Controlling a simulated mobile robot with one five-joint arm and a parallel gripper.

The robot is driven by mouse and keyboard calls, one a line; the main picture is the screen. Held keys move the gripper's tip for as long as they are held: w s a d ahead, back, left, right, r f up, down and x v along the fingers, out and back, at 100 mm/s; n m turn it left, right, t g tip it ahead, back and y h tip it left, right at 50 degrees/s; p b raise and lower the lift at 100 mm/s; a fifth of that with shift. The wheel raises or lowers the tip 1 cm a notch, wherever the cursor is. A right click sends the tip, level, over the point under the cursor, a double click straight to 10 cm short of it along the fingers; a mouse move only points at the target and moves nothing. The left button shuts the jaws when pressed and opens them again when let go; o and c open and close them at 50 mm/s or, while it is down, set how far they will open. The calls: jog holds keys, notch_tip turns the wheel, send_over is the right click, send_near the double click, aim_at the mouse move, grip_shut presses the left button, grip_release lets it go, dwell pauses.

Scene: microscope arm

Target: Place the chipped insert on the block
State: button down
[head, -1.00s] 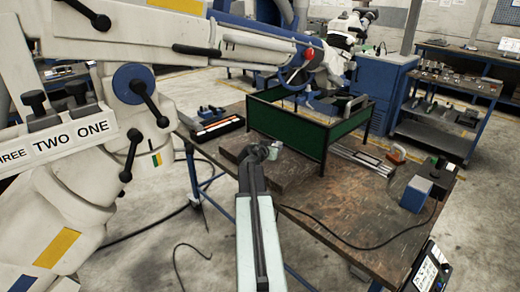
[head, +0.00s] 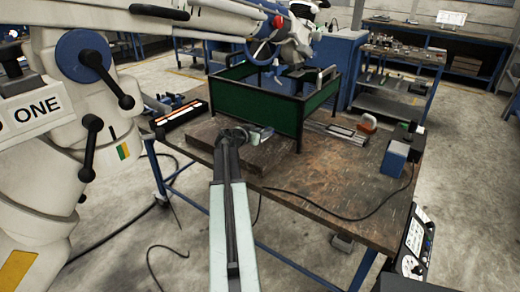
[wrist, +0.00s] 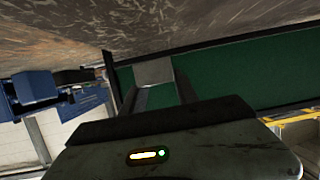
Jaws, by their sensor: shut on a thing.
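My gripper (head: 246,133) reaches forward over the table and is shut on a small pale grey piece (head: 262,134), which looks like the chipped insert. In the wrist view the grey piece (wrist: 153,72) sits between the two finger tips. The block looks to be the dark brown slab (head: 262,158) on the table, under my gripper in the head view. The piece appears above the slab; whether it touches it I cannot tell. The chip on the piece is too small to make out.
A green-walled frame (head: 255,106) with black posts stands just behind the slab. A black cable crosses the front. A large white arm machine (head: 85,130) fills the left.

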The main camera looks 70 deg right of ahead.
aim_at(262, 148)
jog(key=shift+s+f, duration=0.1)
jog(key=shift+f, duration=0.25)
notch_tip(262, 148, down, 4)
jog(key=b, duration=0.3)
jog(key=shift+b, duration=0.4)
jog(key=shift+r, duration=0.2)
jog(key=shift+f, duration=0.15)
jog(key=c, duration=0.9)
grip_release()
jog(key=shift+r, duration=0.2)
jog(key=shift+a+r+p, duration=0.15)
jog(key=shift+a+p, duration=0.2)
jog(key=shift+p, duration=0.05)
jog(key=p+v, duration=0.3)
jog(key=v, duration=0.8)
jog(key=shift+a+p, duration=0.15)
jog(key=shift+p, duration=0.2)
